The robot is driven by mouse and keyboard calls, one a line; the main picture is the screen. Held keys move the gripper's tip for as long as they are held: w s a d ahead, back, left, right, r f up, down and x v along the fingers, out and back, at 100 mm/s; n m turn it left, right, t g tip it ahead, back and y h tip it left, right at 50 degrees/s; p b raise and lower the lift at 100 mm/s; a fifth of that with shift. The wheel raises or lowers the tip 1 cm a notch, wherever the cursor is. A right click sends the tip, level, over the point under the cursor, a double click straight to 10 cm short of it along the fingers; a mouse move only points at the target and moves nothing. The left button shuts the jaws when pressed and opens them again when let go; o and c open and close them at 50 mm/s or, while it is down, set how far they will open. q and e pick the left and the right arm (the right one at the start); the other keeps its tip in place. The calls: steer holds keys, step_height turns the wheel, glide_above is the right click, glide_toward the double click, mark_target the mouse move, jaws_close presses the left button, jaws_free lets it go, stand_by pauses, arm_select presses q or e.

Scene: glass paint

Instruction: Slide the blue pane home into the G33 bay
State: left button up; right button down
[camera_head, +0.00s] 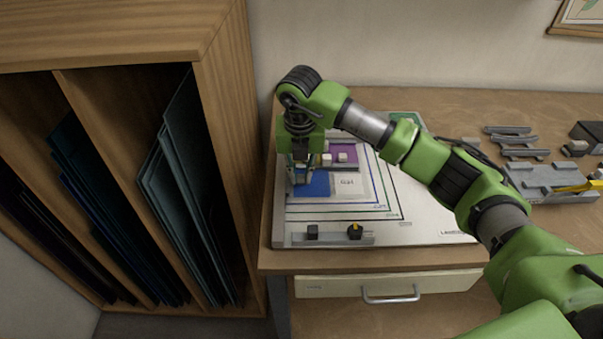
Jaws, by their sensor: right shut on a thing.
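A small blue pane (311,184) lies on the white marked board (435,210), beside a white square with lettering too small to read. My right gripper (300,178) points down over the board at the blue pane's left part. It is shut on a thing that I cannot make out. The wooden rack (224,130) at left has upright bays with dark, blue (100,190) and teal (180,170) sheets. I see no readable G33 mark on any bay. My left gripper is out of view.
A purple pane (325,159) with small pale blocks lies behind the blue one. A metal strip with dark knobs (355,231) runs along the board's front. Grey fixtures (550,178) and a yellow tool stand on the right of the bench. The rack's side wall rises left of the board.

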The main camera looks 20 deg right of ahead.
mark_target(299, 176)
steer(key=shift+w+a+r, duration=0.1)
steer(key=shift+w+a, duration=0.05)
steer(key=shift+w, duration=0.15)
steer(key=c, duration=1.9)
jaws_free()
steer(key=shift+w+a, duration=0.1)
steer(key=shift+w, duration=0.05)
steer(key=shift+r, duration=0.25)
steer(key=shift+d+r+p, duration=0.2)
steer(key=shift+r+p, duration=1.5)
steer(key=shift+r, duration=1.45)
